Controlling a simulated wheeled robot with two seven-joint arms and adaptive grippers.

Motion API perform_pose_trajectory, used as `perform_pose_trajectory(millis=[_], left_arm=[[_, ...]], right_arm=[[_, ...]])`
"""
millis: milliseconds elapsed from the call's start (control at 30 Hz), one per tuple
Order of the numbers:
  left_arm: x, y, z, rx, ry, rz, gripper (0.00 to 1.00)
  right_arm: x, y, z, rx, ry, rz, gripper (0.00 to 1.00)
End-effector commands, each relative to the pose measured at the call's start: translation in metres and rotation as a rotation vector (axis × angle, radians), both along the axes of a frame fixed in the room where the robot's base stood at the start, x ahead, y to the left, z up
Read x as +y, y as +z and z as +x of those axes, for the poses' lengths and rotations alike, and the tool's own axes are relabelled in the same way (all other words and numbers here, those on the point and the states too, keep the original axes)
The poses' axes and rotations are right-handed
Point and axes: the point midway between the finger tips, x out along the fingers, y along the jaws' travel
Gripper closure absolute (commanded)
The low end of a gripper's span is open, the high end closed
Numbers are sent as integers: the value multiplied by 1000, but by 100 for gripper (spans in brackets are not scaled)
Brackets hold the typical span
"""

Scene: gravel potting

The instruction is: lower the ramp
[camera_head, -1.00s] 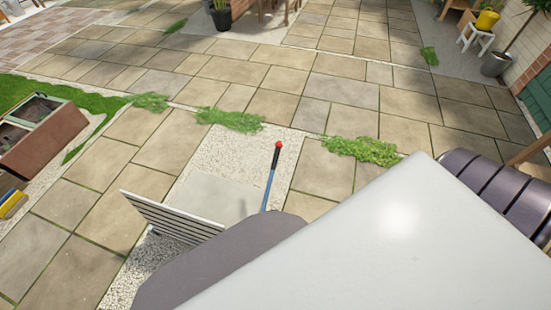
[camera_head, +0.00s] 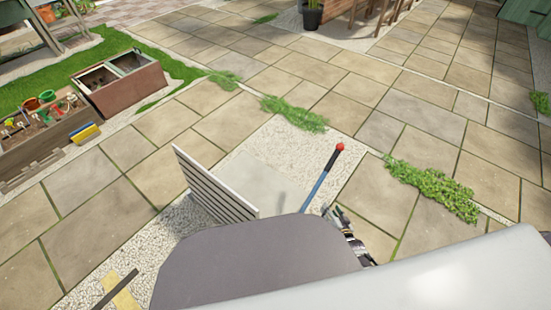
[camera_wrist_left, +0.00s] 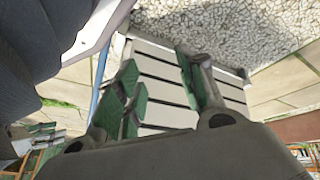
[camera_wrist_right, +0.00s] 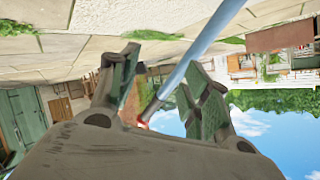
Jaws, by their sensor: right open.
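The ramp (camera_head: 215,187) is a pale slatted panel standing raised and tilted on the gravel strip, left of the lever. Its dark-lined slats also fill the middle of the left wrist view (camera_wrist_left: 165,93). The lever (camera_head: 325,178) is a blue rod with a red knob, leaning up to the right. My right gripper (camera_head: 350,237) is just right of the lever's lower part in the head view. In the right wrist view my right gripper (camera_wrist_right: 158,88) is open, with the lever (camera_wrist_right: 195,55) crossing between its fingers. My left gripper (camera_wrist_left: 160,92) is open in front of the slats; my body hides it in the head view.
A planter box (camera_head: 45,140) with pots and a brown two-part crate (camera_head: 128,90) stand at the left. Green weeds (camera_head: 430,185) grow between the paving slabs. The paving behind the lever is clear.

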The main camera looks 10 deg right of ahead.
Motion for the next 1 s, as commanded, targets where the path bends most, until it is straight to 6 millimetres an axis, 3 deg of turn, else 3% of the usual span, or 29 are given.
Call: perform_pose_trajectory(millis=[500, 1000], left_arm=[[-21, 34, 24, -81, -9, -78, 61], [-32, 68, 32, -131, -20, -125, 61]], right_arm=[[-28, 41, 51, -282, -92, 122, 52], [-44, 78, 70, -459, -133, 204, 52]])
